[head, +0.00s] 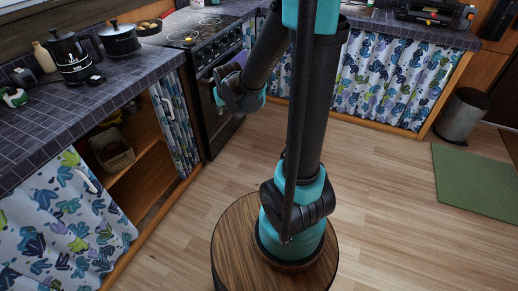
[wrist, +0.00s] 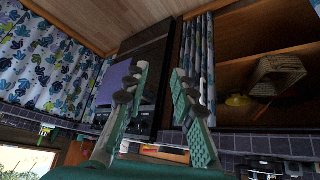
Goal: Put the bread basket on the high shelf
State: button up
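The woven, light-coloured basket (head: 112,154) is in the open cupboard under the left counter, on a wooden board with open space below it. It also shows at the right of the wrist view (wrist: 279,74), where the scene looks upside down. Its contents are not clear. My gripper (wrist: 159,74) is open, with its two fingers apart and nothing between them. The gripper points towards the oven side, apart from the basket. In the head view my own arm hides most of it. I cannot make out a separate high shelf.
A yellow item (wrist: 237,100) is beside the basket. Patterned curtains (head: 68,220) flank the cupboard. A kettle (head: 70,58) and a pot (head: 120,40) stand on the counter. A purple cloth (wrist: 114,82) hangs at the oven (head: 222,125).

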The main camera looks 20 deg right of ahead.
jog(key=s+d+f+g, duration=0.1)
jog(key=s+d, duration=0.2)
jog(key=s, duration=0.7)
jog(key=s+d+f+g, duration=0.1)
jog(key=s+d+f, duration=0.1)
jog(key=s, duration=0.9)
jog(key=shift+d+f+m+g, duration=0.3)
jog(key=shift+d+g, duration=0.1)
jog(key=shift+d, duration=0.4)
